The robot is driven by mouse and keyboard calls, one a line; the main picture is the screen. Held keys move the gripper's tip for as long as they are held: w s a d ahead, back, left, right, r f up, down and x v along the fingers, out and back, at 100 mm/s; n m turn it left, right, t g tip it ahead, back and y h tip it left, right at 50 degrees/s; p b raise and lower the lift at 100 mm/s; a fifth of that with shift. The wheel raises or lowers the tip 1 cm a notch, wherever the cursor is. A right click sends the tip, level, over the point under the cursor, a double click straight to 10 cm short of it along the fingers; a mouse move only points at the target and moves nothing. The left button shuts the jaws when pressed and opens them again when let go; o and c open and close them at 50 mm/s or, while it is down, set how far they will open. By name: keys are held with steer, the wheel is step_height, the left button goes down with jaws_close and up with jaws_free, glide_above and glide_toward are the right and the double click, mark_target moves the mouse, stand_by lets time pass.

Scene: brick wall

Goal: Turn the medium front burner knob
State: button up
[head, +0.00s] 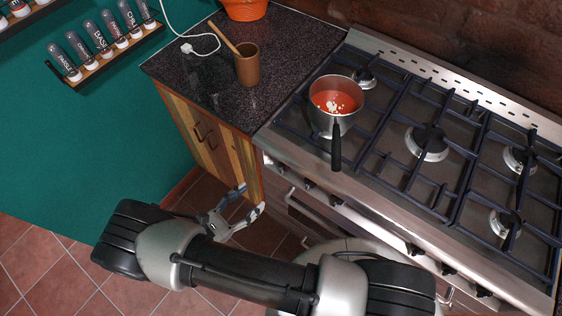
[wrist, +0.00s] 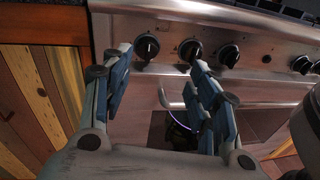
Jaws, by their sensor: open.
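The stove (head: 380,195) has a row of black knobs along its steel front panel. In the wrist view, a left knob (wrist: 146,47), a second knob (wrist: 190,50) and a third knob (wrist: 229,55) form a group. I cannot tell from markings which knob is the medium front burner's. My gripper (head: 252,198) is open and empty, low in front of the cabinet and the stove's left end. In the wrist view its fingers (wrist: 160,56) point at the panel, with the left knob between the fingertips and the second knob by the right fingertip. Contact is not clear.
A pot (head: 334,128) of red sauce stands on the left burner, its black handle reaching over the stove's front edge. An oven handle (head: 318,218) runs below the knobs. A wooden cabinet (head: 215,140) adjoins on the left. Tiled floor lies clear at lower left.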

mark_target(281, 169)
steer(key=w+d+f+n+t, duration=0.1)
steer(key=w+d, duration=0.2)
steer(key=w, duration=0.1)
steer(key=w+d+f+n+y, duration=0.1)
steer(key=w+d, duration=0.3)
steer(key=w+d+f+t, duration=0.1)
steer(key=w+d, duration=0.2)
steer(key=w, duration=0.1)
steer(key=shift+d+f+n+t+b, duration=0.2)
steer(key=shift+n+t+b, duration=0.1)
steer(key=shift+n+b, duration=0.1)
steer(key=shift+c, duration=0.4)
steer(key=c, duration=0.9)
